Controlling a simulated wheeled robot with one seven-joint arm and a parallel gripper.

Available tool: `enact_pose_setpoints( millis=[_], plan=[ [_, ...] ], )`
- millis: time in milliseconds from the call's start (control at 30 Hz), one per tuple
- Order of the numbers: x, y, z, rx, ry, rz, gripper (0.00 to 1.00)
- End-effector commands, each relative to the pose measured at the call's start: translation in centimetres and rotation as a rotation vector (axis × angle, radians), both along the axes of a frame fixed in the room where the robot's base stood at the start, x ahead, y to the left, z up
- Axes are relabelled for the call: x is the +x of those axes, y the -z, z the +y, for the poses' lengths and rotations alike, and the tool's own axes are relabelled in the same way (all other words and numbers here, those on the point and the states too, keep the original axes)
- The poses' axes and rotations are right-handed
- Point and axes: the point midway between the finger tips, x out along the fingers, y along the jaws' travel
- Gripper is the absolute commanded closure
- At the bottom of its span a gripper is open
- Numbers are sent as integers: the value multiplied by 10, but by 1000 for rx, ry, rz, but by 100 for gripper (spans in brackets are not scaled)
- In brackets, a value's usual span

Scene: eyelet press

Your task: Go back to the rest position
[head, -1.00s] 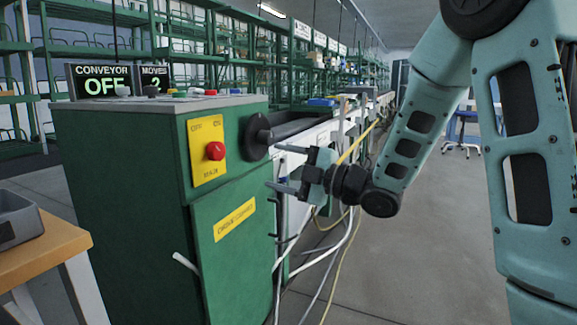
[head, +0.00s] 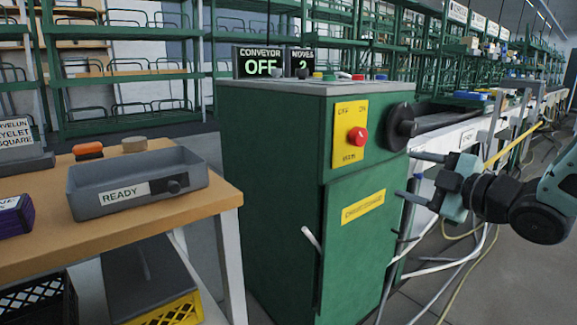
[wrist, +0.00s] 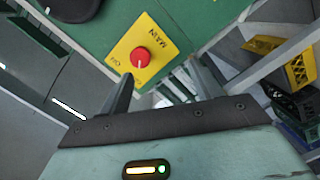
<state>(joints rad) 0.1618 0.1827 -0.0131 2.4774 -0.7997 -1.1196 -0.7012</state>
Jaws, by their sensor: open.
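My gripper (head: 413,176) is at the right in the head view, in front of the green control cabinet's right side. Its two fingers are apart with nothing between them, and they point left toward the cabinet. The fingers also show in the wrist view (wrist: 160,90). The cabinet (head: 272,200) carries a red button (head: 357,136) on a yellow plate (head: 345,155). The button also shows in the wrist view (wrist: 140,57), just beyond the fingers and apart from them. The conveyor sign (head: 262,62) reads OFF; the moves sign (head: 301,62) beside it appears to read 2.
A wooden table (head: 130,228) stands at the left with a grey READY tray (head: 135,196). A black knob (head: 400,127) sticks out from the cabinet near my gripper. Cables (head: 465,262) hang below my gripper. Green racks (head: 130,70) line the back.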

Motion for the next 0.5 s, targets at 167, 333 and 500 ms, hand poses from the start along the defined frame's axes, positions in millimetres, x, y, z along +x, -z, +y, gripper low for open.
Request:
enact_pose_setpoints(
  millis=[167, 333, 500],
  plan=[
    [-14, 38, 47, 42, 121, 342, 36],
    [-61, 78, 84, 72, 260, 687, 36],
    [-136, 108, 112, 64, 408, 1023, 36]
  ],
)
